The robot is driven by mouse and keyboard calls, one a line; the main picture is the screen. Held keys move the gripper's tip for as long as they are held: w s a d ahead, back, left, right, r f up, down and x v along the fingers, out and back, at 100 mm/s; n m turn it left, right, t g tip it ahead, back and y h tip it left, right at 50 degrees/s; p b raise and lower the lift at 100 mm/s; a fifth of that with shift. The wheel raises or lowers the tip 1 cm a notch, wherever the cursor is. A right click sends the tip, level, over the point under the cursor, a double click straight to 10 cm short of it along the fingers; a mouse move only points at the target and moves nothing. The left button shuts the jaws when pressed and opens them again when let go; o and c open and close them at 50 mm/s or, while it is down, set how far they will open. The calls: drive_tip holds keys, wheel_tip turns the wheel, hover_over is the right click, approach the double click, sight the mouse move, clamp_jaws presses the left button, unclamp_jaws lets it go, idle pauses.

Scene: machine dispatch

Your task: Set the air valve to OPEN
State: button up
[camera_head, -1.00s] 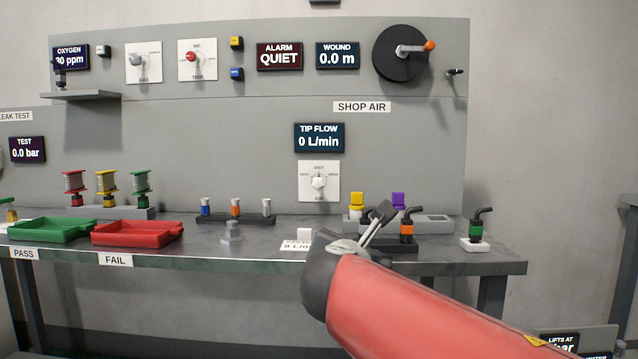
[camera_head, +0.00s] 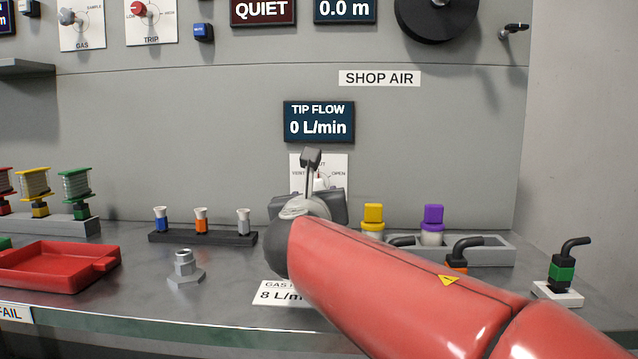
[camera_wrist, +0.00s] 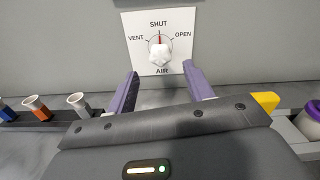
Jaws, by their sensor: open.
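The air valve is a white star-shaped knob (camera_wrist: 161,54) on a white square plate (camera_wrist: 134,24) marked VENT, SHUT, OPEN and AIR. A red mark at the knob's top points to SHUT. In the head view the plate (camera_head: 298,162) is largely hidden behind my gripper (camera_head: 311,158). In the wrist view my gripper (camera_wrist: 161,76) is open and empty. Its two purple-grey fingers point toward the plate, one to each side below the knob, and do not appear to touch it. The tip flow display (camera_head: 319,121) above reads 0 L/min.
On the bench left of my arm are a rack of small fittings (camera_head: 203,239), a hex fitting (camera_head: 184,268) and a red tray (camera_head: 58,268). To the right are a grey holder (camera_head: 490,250) with yellow and purple-capped items and a green-banded nozzle (camera_head: 562,268). The panel around the valve is clear.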

sight(317, 189)
drive_tip(key=w, duration=0.3)
drive_tip(key=w+p, duration=0.1)
drive_tip(key=w, duration=0.3)
drive_tip(key=shift+w+d, duration=0.2)
drive_tip(key=shift+w, duration=0.05)
drive_tip(key=shift+c, duration=0.4)
drive_tip(key=c, duration=0.9)
